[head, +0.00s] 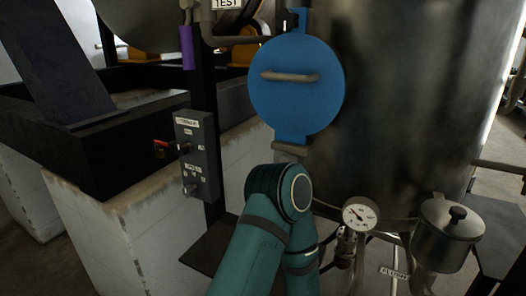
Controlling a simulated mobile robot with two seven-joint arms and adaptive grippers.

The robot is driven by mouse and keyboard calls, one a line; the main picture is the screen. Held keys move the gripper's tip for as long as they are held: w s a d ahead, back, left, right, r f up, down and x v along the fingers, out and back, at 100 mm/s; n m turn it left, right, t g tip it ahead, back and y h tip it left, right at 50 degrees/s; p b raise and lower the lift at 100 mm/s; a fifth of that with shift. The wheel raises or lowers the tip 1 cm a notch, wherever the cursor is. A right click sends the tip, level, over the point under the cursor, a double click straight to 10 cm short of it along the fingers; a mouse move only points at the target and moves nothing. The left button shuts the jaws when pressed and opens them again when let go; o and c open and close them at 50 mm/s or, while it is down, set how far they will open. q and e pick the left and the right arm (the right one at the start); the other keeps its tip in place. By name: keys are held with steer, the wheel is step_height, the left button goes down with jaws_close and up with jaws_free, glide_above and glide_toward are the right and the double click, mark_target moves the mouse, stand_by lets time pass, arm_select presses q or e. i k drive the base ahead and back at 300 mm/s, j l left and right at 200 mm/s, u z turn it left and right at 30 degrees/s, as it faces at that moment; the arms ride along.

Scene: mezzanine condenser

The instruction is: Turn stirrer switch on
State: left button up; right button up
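A grey switch box (206,160) is fixed to a dark post left of the middle of the head view. A white label (187,122) at its top seems to read "STIRRER", but the print is small. A dark knob (184,147) sits on the upper part of its face, with a red-orange piece (161,149) sticking out to the left of it. A second small knob (190,188) is lower down, below more small labels. The switch position cannot be read. Neither of my grippers is in view; only bent teal arm links of mine show at the bottom middle.
A large steel tank (415,110) with a blue round hatch (297,85) stands behind my arm. A pressure gauge (360,214) and a lidded steel pot (447,232) are at lower right. A white block wall (130,235) lies below the box. A purple tag (187,47) hangs above.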

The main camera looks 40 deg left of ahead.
mark_target(182, 149)
steer(key=u, duration=1.9)
